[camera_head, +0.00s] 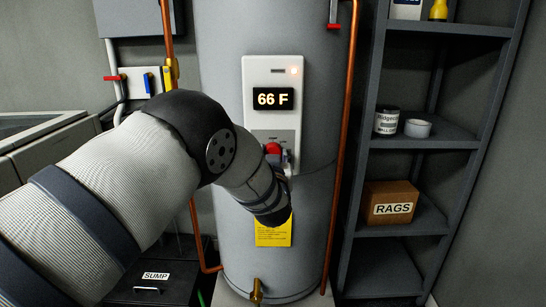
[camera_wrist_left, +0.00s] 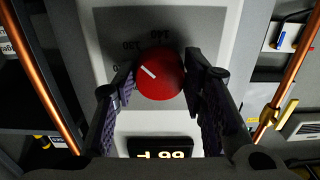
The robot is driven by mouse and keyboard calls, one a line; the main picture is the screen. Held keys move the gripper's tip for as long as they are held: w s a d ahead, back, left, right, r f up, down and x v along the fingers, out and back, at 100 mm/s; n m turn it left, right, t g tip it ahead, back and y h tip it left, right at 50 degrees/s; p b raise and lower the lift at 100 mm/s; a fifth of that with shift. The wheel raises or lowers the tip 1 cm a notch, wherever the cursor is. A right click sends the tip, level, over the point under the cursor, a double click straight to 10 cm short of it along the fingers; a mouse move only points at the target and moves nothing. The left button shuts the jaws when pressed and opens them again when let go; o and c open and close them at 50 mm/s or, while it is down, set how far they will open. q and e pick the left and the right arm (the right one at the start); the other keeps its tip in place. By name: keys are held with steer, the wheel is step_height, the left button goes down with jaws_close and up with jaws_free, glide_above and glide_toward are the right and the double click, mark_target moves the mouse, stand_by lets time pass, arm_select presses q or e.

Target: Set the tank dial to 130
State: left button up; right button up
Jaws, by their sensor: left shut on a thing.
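The tank (camera_head: 222,40) is a tall grey cylinder with a white control panel (camera_head: 258,120) on its front. The display (camera_head: 273,98) reads 66 F. Below it is the red dial (camera_head: 272,148), partly hidden by my left arm. In the left wrist view, which sees the panel upside down, the dial (camera_wrist_left: 160,76) has a white pointer mark slanting to the upper left. Partly covered numbers lie around it; one looks like 130, but I cannot tell exactly which number the mark meets. My left gripper (camera_wrist_left: 161,80) is shut on the dial, one finger each side. My right gripper does not show.
Copper pipes (camera_head: 345,130) run down beside the tank. A yellow label (camera_head: 272,236) is below the dial. A SUMP box (camera_head: 155,288) is at the lower left.

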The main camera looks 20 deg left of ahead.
arm_select(q)
steer(key=shift+r, duration=0.15)
steer(key=o, duration=1.2)
steer(key=shift+c, duration=0.2)
steer(key=v, duration=1.2)
